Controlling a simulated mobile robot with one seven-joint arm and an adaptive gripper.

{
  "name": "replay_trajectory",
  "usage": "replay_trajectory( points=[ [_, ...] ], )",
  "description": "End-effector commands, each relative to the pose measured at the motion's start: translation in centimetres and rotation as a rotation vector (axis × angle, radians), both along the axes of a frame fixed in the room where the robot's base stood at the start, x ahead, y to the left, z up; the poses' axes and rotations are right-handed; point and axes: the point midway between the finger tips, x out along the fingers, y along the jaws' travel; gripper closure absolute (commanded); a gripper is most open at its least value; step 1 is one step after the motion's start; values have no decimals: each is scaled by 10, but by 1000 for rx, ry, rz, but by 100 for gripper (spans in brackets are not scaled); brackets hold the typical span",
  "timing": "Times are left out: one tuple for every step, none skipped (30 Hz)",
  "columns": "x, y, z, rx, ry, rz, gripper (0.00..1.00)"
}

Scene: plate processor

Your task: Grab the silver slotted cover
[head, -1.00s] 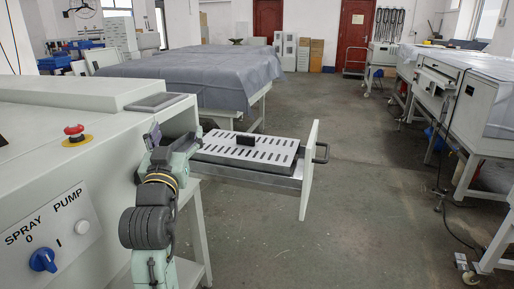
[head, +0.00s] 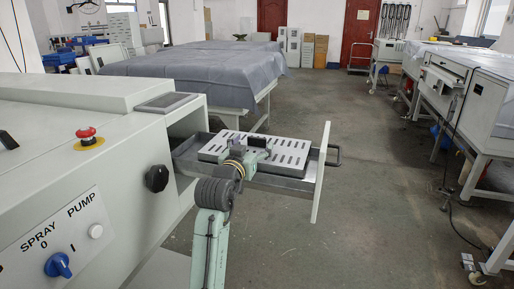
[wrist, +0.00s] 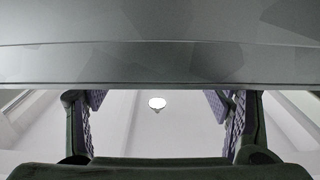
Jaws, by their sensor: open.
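The silver slotted cover (head: 290,148) lies flat in the pulled-out drawer in the head view, with rows of dark slots. A black handle (head: 258,141) stands on its middle, partly hidden by my gripper. My gripper (head: 248,148) is open over the near side of the cover, its fingers close to the handle. I cannot tell whether the handle is between the fingers or touches them. In the wrist view the two fingers (wrist: 160,112) stand wide apart at left and right. The cover cannot be made out for certain there.
The drawer (head: 285,184) sticks out of the machine (head: 120,120), with an upright pale front panel (head: 320,175) and a dark handle at its right. A black knob (head: 157,178) sits on the machine's side. Open floor (head: 385,200) lies to the right.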

Motion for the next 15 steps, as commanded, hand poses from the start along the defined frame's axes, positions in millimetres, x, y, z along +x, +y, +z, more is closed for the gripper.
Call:
replay_trajectory(
  points=[
    [8, -3, 3, 2, 2, -2, 27],
    [13, -5, 3, 1, 2, -2, 27],
    [17, -6, 3, 1, 2, -2, 27],
    [20, -7, 2, 1, 2, -2, 27],
    [23, -8, 2, 0, 1, -2, 27],
    [25, -9, 2, 0, 0, -1, 27],
    [26, -9, 1, 0, 0, -1, 27],
    [27, -9, 1, 0, 1, -1, 27],
    [27, -9, 0, 0, 0, 0, 27],
    [27, -9, 0, 0, 0, 0, 27],
    [27, -9, 0, 0, 0, 0, 27],
    [27, -9, 0, 0, 0, 0, 27],
    [27, -9, 0, 0, 0, 0, 27],
    [27, -9, 0, 0, 0, 0, 27],
    [27, -9, 0, 0, 0, 0, 29]
  ],
)
